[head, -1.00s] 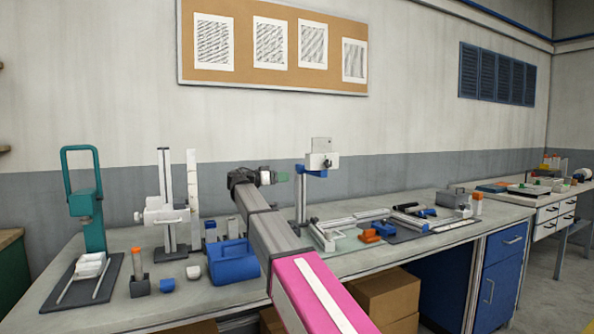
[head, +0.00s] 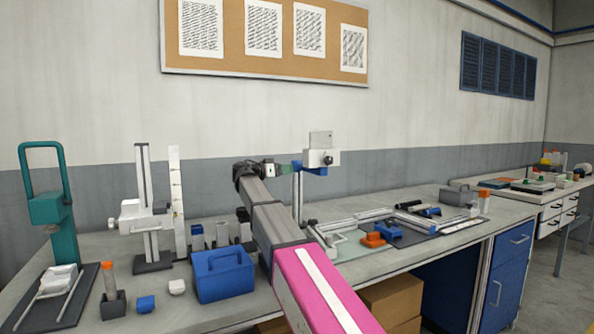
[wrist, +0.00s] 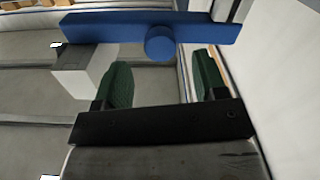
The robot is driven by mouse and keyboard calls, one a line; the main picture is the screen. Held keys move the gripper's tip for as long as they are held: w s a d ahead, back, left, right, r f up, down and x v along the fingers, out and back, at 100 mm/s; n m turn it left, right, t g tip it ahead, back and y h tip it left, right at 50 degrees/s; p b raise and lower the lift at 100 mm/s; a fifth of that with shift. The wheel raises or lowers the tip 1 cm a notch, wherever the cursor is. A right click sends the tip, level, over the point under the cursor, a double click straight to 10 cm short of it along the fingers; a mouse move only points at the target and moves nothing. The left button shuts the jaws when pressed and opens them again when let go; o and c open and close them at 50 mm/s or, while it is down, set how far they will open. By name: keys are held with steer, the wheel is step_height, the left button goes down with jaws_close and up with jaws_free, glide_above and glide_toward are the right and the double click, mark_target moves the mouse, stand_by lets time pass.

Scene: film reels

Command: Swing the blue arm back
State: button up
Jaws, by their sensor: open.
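The blue arm (head: 314,171) is a short bar under a pale box (head: 320,158) on an upright post (head: 298,200) at the back of the bench. In the wrist view the blue arm (wrist: 110,28) spans the top, with a round blue knob (wrist: 160,43) facing down. My gripper (head: 284,168) is just left of the blue arm in the head view. In the wrist view my gripper (wrist: 159,78) has its green fingers apart, with the knob in line with the gap, just beyond the tips. Nothing is held. Contact cannot be told.
A white-column stand (head: 146,210), a blue toolbox (head: 223,274) and a teal press (head: 55,210) stand left of my arm. The wall is close behind.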

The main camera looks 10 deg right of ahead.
mark_target(295, 169)
steer(key=x, duration=0.6)
jaws_close()
